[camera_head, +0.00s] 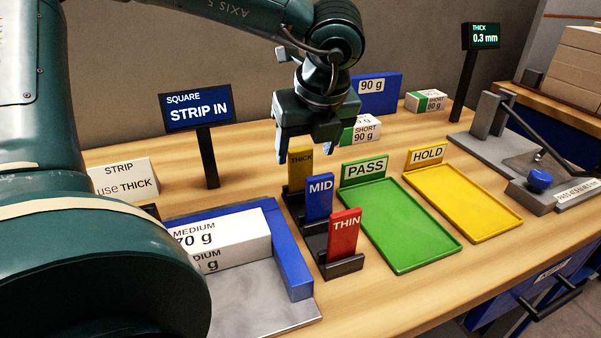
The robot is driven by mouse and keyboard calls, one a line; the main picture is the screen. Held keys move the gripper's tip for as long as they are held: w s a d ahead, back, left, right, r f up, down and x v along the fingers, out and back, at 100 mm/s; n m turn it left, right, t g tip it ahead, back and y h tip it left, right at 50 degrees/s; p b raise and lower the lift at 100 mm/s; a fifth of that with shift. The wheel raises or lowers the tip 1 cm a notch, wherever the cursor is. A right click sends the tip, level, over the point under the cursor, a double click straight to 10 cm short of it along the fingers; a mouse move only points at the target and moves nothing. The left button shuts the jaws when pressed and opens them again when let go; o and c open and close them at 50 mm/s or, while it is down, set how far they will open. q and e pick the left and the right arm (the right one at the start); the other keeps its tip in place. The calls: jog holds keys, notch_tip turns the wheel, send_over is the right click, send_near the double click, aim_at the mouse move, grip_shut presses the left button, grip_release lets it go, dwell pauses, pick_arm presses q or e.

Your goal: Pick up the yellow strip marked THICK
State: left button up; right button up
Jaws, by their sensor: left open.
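The yellow strip marked THICK (300,160) stands upright in the rearmost slot of a dark stepped holder (345,266). In front of it stand a blue strip marked MID (319,198) and a red strip marked THIN (344,236). My left gripper (308,152) points down just above and behind the yellow strip, its fingers apart. The dark gripper body hides the space behind the strip's top, and I cannot tell whether a finger touches it. My right gripper is not in view.
A green PASS tray (410,258) and a yellow HOLD tray (507,228) lie empty to the right. A blue-edged square (290,256) holding white reams (235,235) is at the left front. The SQUARE sign (199,108) stands behind. A grey device (490,125) is at the far right.

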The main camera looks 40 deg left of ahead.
aim_at(302, 164)
pick_arm(q)
jog(key=x, duration=0.5)
jog(key=shift+s+f+p, duration=0.3)
jog(key=shift+f+p, duration=0.05)
jog(key=shift+f, duration=0.15)
jog(key=c, duration=1)
